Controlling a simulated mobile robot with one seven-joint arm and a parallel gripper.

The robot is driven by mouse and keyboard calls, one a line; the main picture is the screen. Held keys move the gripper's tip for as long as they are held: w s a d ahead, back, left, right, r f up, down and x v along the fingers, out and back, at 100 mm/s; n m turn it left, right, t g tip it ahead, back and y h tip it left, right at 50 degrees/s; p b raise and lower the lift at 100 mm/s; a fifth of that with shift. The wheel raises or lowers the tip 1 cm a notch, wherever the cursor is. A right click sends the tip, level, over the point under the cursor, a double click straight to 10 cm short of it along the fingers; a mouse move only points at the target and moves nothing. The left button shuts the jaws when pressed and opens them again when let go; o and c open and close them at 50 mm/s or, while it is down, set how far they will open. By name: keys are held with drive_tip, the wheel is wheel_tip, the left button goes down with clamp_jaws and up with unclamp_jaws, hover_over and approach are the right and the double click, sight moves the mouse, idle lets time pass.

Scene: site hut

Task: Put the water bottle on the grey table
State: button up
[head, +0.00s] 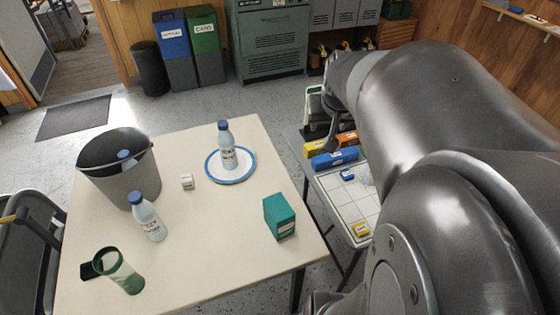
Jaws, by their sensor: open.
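Two clear bottles with blue caps and white labels stand on the cream table. One bottle (228,150) is upright on a blue-rimmed white plate (232,178); the other bottle (148,220) stands nearer, at the left. Their label text is too small to read surely. A lower grey table (309,168) is at the right, partly hidden by my arm. A white gridded surface (345,205) on it carries small blue and yellow boxes. My gripper (333,128) is over the far part of the grey table, away from both bottles. It is open, its fingers partly hidden.
Blue and orange boxes (335,158) crowd the grey table's far part. A chair stands at left.

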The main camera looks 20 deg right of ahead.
drive_tip(key=s+a+r+n+y, duration=0.1)
drive_tip(key=s+a+n+y, duration=0.1)
drive_tip(key=s+a, duration=1.1)
drive_tip(key=a+n, duration=0.1)
drive_tip(key=a, duration=0.1)
drive_tip(key=shift+a+r+n, duration=0.35)
drive_tip(key=shift+a+n, duration=0.05)
